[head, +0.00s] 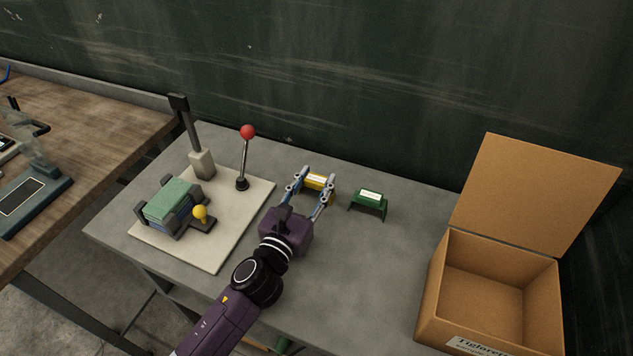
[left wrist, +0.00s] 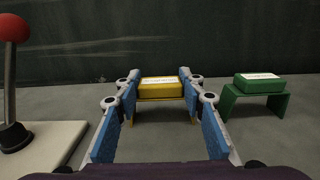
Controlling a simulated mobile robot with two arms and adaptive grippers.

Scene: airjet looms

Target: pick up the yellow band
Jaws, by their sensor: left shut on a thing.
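The yellow band (head: 319,182) is a small yellow block with a white label on top. In the left wrist view, the yellow band (left wrist: 160,88) sits between the two blue-padded fingers, above a yellow stand whose legs show below it. My left gripper (head: 314,187) reaches over the table from the front and is shut on the yellow band, with a finger on each side. The left gripper's fingertips (left wrist: 159,88) also show in the wrist view. I cannot tell whether the band still touches its stand. My right gripper is not in view.
A green stand with a green labelled block (head: 370,196) is just right of the gripper. An open cardboard box (head: 436,290) stands at the right. At the left, a pale board (head: 222,235) carries a red-knobbed lever (head: 248,133) and a green-topped fixture (head: 173,203).

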